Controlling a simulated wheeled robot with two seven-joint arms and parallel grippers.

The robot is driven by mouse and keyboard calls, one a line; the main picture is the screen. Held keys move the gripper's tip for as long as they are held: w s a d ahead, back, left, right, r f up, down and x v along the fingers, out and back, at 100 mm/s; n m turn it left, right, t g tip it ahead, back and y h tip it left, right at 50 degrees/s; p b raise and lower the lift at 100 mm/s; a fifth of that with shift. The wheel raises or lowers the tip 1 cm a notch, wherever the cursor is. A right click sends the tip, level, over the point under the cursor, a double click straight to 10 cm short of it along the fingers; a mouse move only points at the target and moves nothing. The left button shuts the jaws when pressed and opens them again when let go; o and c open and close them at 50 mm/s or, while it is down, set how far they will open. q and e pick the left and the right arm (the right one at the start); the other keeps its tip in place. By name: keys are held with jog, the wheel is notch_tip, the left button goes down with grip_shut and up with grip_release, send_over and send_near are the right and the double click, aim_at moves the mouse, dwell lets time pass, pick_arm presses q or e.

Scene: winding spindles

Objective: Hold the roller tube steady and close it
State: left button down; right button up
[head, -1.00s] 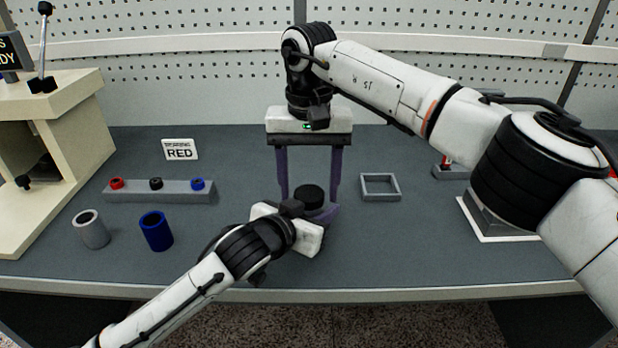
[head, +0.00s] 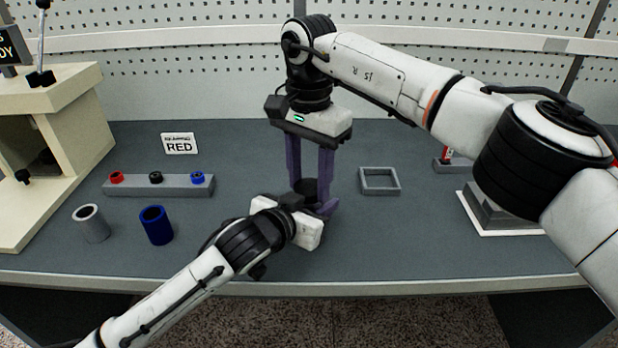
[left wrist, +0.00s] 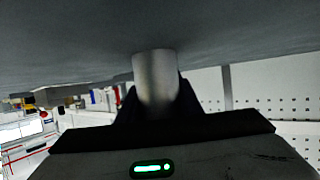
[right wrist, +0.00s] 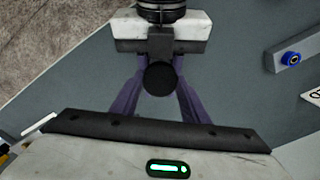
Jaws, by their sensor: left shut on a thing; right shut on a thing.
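The roller tube (left wrist: 155,80) is a pale grey cylinder between the dark fingers of my left gripper (left wrist: 157,95) in the left wrist view. My left gripper comes in from the front left in the head view and is shut on the tube close above the table. A round black cap (head: 306,186) sits at the tube's top; it also shows in the right wrist view (right wrist: 160,79). My right gripper (head: 309,184) points down from above, its purple fingers shut on the cap from both sides. In the head view the tube's body is hidden behind my left gripper.
A grey rack (head: 160,186) with red, black and blue caps lies to the left, with a grey tube (head: 91,225) and a blue tube (head: 156,227) before it. A sign reads RED (head: 179,144). An empty square frame (head: 380,181) lies right. A beige machine (head: 70,125) stands far left.

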jog(key=m, duration=0.5)
jog(key=o, duration=1.2)
jog(key=shift+r, duration=2.25)
jog(key=shift+c, duration=0.4)
